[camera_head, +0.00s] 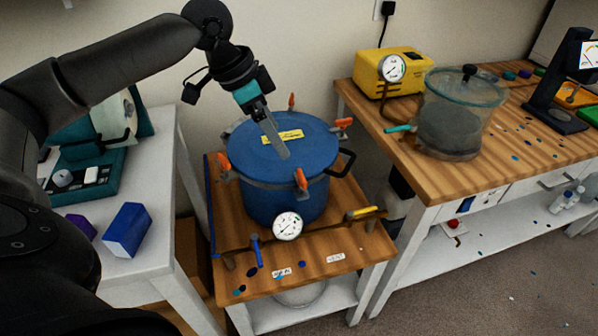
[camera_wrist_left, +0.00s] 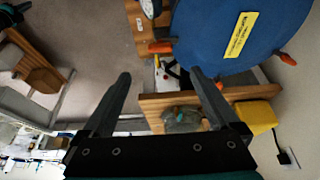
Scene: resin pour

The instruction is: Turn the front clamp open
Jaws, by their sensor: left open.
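The front clamp (camera_head: 300,180) is an orange handle on the near rim of the blue pressure pot (camera_head: 262,200). It appears upright against the rim in the head view. In the left wrist view, an orange clamp handle (camera_wrist_left: 160,47) by the pot's edge, near the gauge, looks like the same one. My left gripper (camera_head: 283,154) hangs over the pot's lid, behind the front clamp and apart from it. Its two fingers (camera_wrist_left: 160,75) stand wide apart with nothing between them in the wrist view. My right gripper is in neither view.
Other orange clamps (camera_head: 344,122) ring the lid, and a black side handle (camera_head: 345,163) sticks out right. A gauge (camera_head: 287,226) and pipe stand in front. The wooden bench (camera_head: 420,185) at right bears a yellow pump (camera_head: 375,75) and clear chamber (camera_head: 455,130).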

